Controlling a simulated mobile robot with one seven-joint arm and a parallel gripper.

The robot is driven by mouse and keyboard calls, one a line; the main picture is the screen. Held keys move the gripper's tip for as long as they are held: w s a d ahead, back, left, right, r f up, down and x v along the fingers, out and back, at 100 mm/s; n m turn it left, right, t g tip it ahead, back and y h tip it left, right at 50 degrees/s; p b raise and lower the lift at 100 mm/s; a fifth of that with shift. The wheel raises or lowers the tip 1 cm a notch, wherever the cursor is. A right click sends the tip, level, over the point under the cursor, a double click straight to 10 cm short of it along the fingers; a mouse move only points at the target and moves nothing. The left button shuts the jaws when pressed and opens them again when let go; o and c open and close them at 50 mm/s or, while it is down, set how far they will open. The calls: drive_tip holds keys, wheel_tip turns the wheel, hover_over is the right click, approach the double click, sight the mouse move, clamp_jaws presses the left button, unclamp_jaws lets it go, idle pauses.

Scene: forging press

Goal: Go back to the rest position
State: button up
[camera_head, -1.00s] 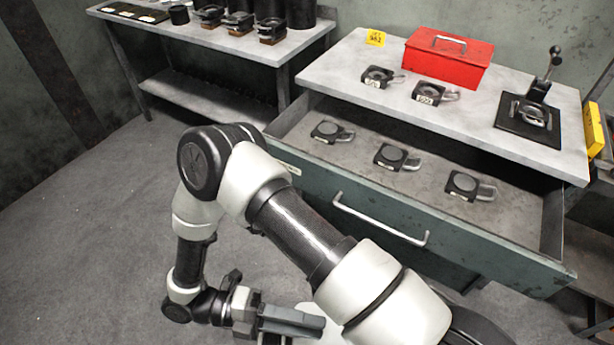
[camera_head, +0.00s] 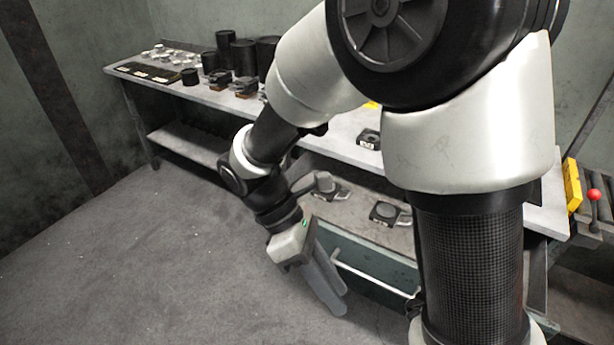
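My arm reaches across the right half of the view, bent at a large joint at the top. My gripper (camera_head: 338,303) hangs in front of the open drawer (camera_head: 365,258), its grey fingers pointing down and to the right. The fingers overlap from this angle, so I cannot tell whether there is a gap. I see nothing held between them. My arm hides much of the drawer and the table above it.
The open drawer holds small black clamp-like pieces (camera_head: 388,213). One black piece (camera_head: 369,139) sits on the table above. A workbench (camera_head: 205,98) with black cylinders (camera_head: 224,47) stands at back left. A red-knobbed lever (camera_head: 593,196) is at right. The left floor is clear.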

drive_tip(key=d+r+m+t+y+p, duration=0.3)
drive_tip(key=r+m, duration=0.6)
drive_tip(key=r, duration=0.3)
drive_tip(key=w+d+r+m+t+y+p, duration=0.1)
drive_tip(key=d+r+m+t+y+p, duration=0.2)
drive_tip(key=r, duration=0.9)
drive_tip(key=d+m+t+p, duration=0.1)
drive_tip(key=d+m+t, duration=0.2)
drive_tip(key=m+t, duration=0.1)
drive_tip(key=shift+w+d+r+m+y, duration=0.15)
drive_tip(key=shift+d+r+m+y, duration=0.15)
drive_tip(key=shift+m, duration=0.6)
